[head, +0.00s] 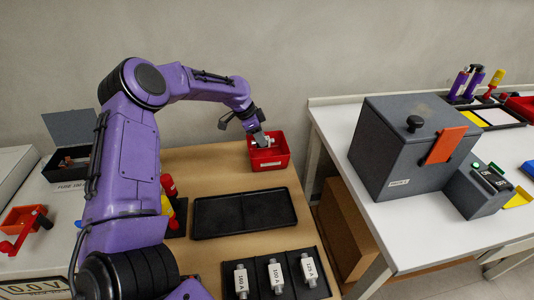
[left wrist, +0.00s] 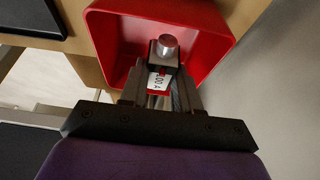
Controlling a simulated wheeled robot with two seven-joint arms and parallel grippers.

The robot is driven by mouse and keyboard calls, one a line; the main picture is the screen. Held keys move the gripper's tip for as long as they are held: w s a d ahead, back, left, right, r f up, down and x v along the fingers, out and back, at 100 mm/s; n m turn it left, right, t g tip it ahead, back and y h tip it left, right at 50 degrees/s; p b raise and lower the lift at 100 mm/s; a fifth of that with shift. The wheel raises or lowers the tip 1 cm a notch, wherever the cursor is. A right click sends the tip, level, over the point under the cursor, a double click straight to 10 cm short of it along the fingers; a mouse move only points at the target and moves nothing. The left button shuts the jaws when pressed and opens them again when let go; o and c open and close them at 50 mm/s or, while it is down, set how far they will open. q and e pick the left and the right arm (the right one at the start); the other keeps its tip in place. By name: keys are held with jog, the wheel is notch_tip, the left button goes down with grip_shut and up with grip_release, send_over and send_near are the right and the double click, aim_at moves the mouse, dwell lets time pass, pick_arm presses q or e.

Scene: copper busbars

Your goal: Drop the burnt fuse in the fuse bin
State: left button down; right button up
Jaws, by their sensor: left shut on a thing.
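The red fuse bin (head: 270,164) stands at the far edge of the wooden table. My left gripper (head: 262,139) reaches down over its opening. In the left wrist view, the gripper (left wrist: 162,92) is shut on the burnt fuse (left wrist: 167,44), which has a metal end cap and a white label with a red mark reading partly "00 A". The fuse lies within the outline of the red bin (left wrist: 218,58) in that view; whether it touches the bin floor I cannot tell. My right gripper is not in view.
An empty black tray (head: 245,212) lies in front of the bin. Several labelled white fuses (head: 275,274) sit in a black holder at the front. A grey box (head: 410,150) with an orange handle stands on the white table at right. Red-handled tools are left of the tray.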

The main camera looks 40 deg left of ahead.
pick_arm(q)
jog(key=c, duration=0.7)
grip_release()
jog(key=shift+c, duration=0.2)
jog(key=shift+r, duration=0.1)
jog(key=p+v, duration=0.2)
jog(key=v, duration=0.8)
jog(key=shift+r, duration=0.2)
jog(key=shift+s, duration=0.1)
